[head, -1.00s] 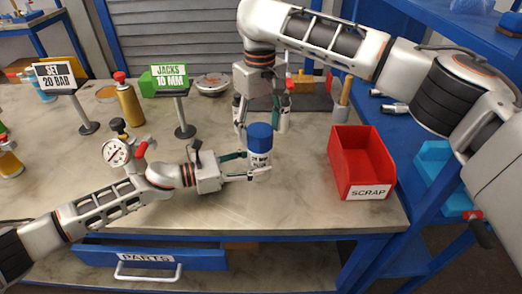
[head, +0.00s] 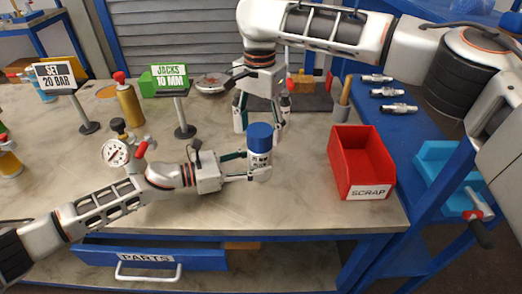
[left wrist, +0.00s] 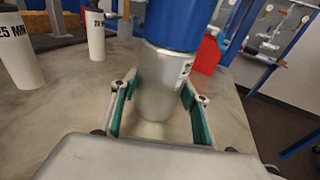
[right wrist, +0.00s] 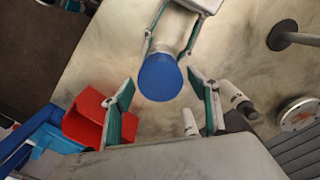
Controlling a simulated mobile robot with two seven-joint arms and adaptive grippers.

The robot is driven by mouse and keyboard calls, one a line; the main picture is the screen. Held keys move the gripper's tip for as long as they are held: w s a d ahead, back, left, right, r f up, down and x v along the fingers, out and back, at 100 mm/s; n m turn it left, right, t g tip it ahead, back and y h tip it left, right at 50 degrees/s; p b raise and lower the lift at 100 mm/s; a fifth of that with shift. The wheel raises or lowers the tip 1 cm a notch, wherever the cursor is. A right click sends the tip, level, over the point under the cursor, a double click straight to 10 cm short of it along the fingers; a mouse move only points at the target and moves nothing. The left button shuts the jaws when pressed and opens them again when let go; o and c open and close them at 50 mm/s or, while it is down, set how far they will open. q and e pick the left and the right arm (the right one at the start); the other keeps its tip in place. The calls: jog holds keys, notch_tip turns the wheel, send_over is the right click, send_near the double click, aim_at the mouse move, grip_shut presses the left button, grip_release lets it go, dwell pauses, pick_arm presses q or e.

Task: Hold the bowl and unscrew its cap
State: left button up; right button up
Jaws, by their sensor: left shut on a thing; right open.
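The bowl (head: 259,170) is a small pale cylinder with printed lettering, upright near the front of the bench, with a blue cap (head: 259,136) on top. My left gripper (head: 252,168) is shut on the bowl's body from the left, below the cap. The left wrist view shows the metallic bowl (left wrist: 160,90) between its green-padded fingers. My right gripper (head: 262,118) points down above and just behind the cap, open. In the right wrist view the cap (right wrist: 159,78) lies roughly between its spread fingertips, with no contact visible.
A red scrap bin (head: 361,165) stands to the right. A pressure gauge (head: 116,153), a yellow bottle (head: 129,103) and two signs, one for jacks (head: 169,78), stand left. White cylinders (left wrist: 94,35) stand behind the bowl.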

jog(key=shift+c, duration=0.4)
jog(key=c, duration=1.1)
jog(key=shift+o, duration=0.2)
jog(key=n, duration=0.5)
jog(key=shift+n, duration=0.3)
jog(key=n, duration=0.6)
jog(key=shift+n, duration=1.2)
